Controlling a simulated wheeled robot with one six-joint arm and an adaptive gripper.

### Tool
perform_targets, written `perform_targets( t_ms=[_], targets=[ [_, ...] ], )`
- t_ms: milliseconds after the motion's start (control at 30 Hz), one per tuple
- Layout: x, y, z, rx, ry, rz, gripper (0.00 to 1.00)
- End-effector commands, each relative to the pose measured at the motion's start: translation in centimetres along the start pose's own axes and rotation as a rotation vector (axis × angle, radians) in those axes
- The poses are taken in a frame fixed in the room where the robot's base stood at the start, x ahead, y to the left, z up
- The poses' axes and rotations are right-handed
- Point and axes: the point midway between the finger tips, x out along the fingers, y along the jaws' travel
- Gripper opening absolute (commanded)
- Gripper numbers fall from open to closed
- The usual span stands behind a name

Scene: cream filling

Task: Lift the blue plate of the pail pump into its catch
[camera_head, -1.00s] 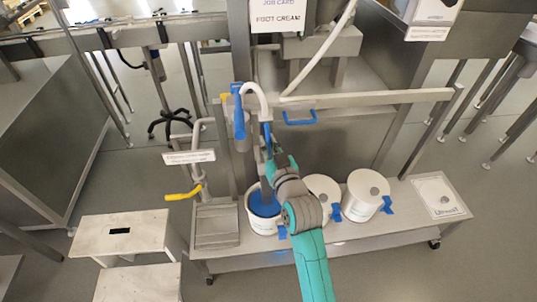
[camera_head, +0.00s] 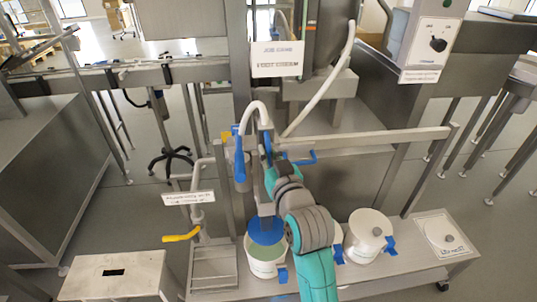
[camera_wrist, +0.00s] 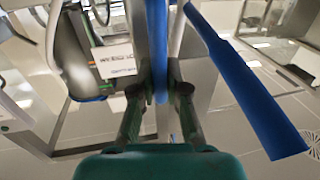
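The blue plate (camera_head: 266,231) of the pump hangs at the mouth of the open white pail (camera_head: 266,268), above the pale green contents. It is on a grey upright rod. My gripper (camera_head: 267,160) is high on the pump above the pail, partly hidden by my arm. In the wrist view the fingers of my gripper (camera_wrist: 160,88) close from both sides on a narrow blue upright bar (camera_wrist: 161,55) of the pump. The fingertips are partly hidden. A yellow piece (camera_head: 226,135) sits at the pump top; I cannot tell whether it is the catch.
A white hose ends in a blue nozzle (camera_head: 239,158), close to the left of my gripper. A lidded white pail (camera_head: 368,236) stands at right on the trolley, with another partly behind my arm. A yellow lever (camera_head: 182,237) and a step stool (camera_head: 115,274) are at left.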

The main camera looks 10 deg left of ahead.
Motion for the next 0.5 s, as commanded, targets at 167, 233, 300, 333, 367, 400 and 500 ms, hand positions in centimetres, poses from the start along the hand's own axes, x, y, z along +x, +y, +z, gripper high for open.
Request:
perform_targets(
  t_ms=[167, 233, 300, 333, 367, 400, 500],
  targets=[
    [-0.02, 0.03, -0.61, -0.001, 0.013, 0.001, 0.39],
    [-0.02, 0.02, -0.53, -0.001, 0.011, 0.001, 0.39],
    [-0.01, 0.02, -0.47, -0.001, 0.010, 0.000, 0.39],
    [-0.01, 0.02, -0.44, -0.001, 0.010, 0.000, 0.39],
    [-0.03, 0.02, -0.42, -0.001, 0.009, 0.000, 0.39],
    [-0.10, 0.02, -0.39, -0.001, 0.009, 0.000, 0.39],
    [-0.67, 0.02, -0.36, -0.001, 0.008, 0.001, 0.39]
  ],
)
